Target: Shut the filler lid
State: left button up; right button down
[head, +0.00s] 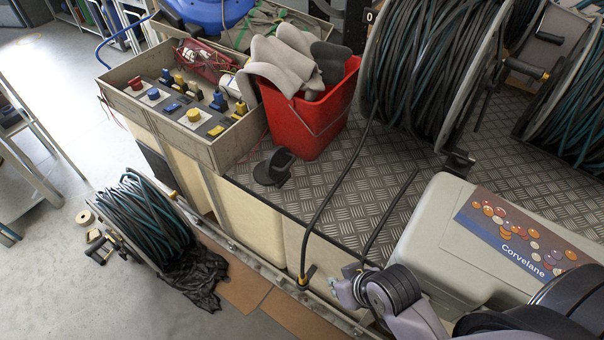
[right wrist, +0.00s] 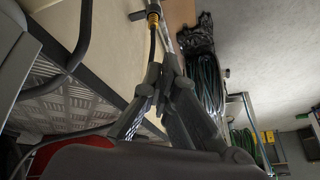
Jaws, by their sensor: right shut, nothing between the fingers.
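A black filler with a lid (head: 274,167) stands on the metal deck in front of the red bucket in the head view. The lid looks raised, tilted up from a round black base; the detail is small. My right gripper (head: 352,285) is at the deck's front edge, right of and nearer than the filler, well apart from it. Its fingers (right wrist: 164,82) are together and empty in the right wrist view. I cannot make out the lid in that view. My left gripper is not in view.
The red bucket (head: 308,115) holds grey cloths. A control box (head: 185,115) stands left of the filler. A black hose (head: 338,190) crosses the deck between filler and right gripper. The grey Corvelane case (head: 440,235) and a hose reel (head: 435,70) stand to the right.

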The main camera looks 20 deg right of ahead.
jog(key=w+a+r+m+t+y, duration=0.65)
jog(key=w+a+r+t, duration=0.2)
jog(key=w+a, duration=0.2)
jog(key=w+d+f+m+t+h, duration=0.1)
jog(key=w+d+m+t+h, duration=0.1)
jog(key=d+m+h, duration=0.4)
jog(key=w+d+f+m+t+h, duration=0.1)
jog(key=w+d+m+t+h, duration=0.25)
jog(key=d+m, duration=0.35)
jog(key=shift+m+g+h, duration=0.4)
jog(key=shift+m, duration=0.35)
jog(key=w, duration=0.5)
jog(key=w+p, duration=0.1)
jog(key=w, duration=0.2)
jog(key=shift+w+d+r, duration=0.1)
jog(key=shift+d+r, duration=0.1)
jog(key=shift+r, duration=0.05)
jog(key=w+a, duration=0.2)
jog(key=w, duration=0.1)
jog(key=shift+f, duration=0.1)
jog(key=shift+w+a, duration=0.3)
jog(key=shift+w, duration=0.05)
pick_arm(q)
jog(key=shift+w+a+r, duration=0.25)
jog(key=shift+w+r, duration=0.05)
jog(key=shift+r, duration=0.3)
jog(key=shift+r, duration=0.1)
